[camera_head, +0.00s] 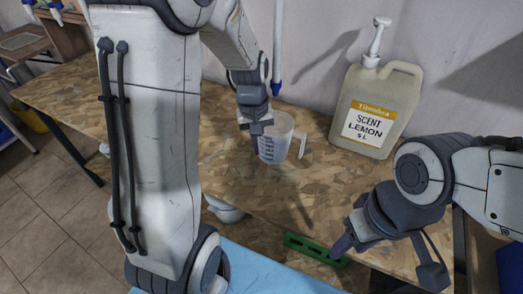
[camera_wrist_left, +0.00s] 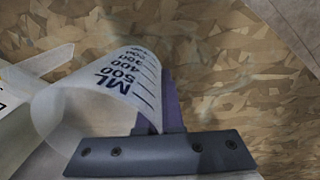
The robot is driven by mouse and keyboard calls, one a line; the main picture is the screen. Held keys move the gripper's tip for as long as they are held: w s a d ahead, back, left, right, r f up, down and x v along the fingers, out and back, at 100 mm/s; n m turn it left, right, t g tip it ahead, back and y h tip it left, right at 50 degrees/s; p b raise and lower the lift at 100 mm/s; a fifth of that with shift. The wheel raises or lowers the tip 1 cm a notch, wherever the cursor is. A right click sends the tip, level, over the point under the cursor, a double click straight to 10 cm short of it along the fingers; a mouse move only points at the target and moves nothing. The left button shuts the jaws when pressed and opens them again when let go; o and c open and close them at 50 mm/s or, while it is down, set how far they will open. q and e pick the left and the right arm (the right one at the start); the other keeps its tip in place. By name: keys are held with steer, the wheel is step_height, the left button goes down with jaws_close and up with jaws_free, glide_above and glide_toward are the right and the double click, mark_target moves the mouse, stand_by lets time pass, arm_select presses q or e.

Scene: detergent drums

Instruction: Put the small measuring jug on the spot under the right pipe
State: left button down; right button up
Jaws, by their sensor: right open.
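The small measuring jug (camera_head: 277,137) is a clear plastic cup with dark marks and a handle on its right. It is upright over the chipboard table; I cannot tell whether its base touches. The right pipe (camera_head: 278,50), white with a blue tip, hangs just above and behind it. My left gripper (camera_head: 256,138) is at the jug's left wall and appears shut on it. In the left wrist view, one finger lies along the wall of the jug (camera_wrist_left: 95,85); the other is not clearly seen. My right gripper (camera_head: 385,262) is open and empty at the table's front right.
A large lemon-scent canister (camera_head: 375,108) with a pump stands at the back right of the table (camera_head: 225,165). A green holed block (camera_head: 315,249) lies at the front edge. More blue-tipped pipes (camera_head: 28,9) hang at the far left. My left arm hides the table's left middle.

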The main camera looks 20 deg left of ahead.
arm_select(q)
steer(key=shift+w+a+f, duration=0.35)
steer(key=shift+w+f, duration=0.15)
steer(key=shift+w, duration=0.2)
steer(key=shift+f, duration=2)
steer(key=shift+f+b, duration=0.2)
steer(key=shift+b, duration=0.1)
steer(key=c, duration=1.1)
jaws_free()
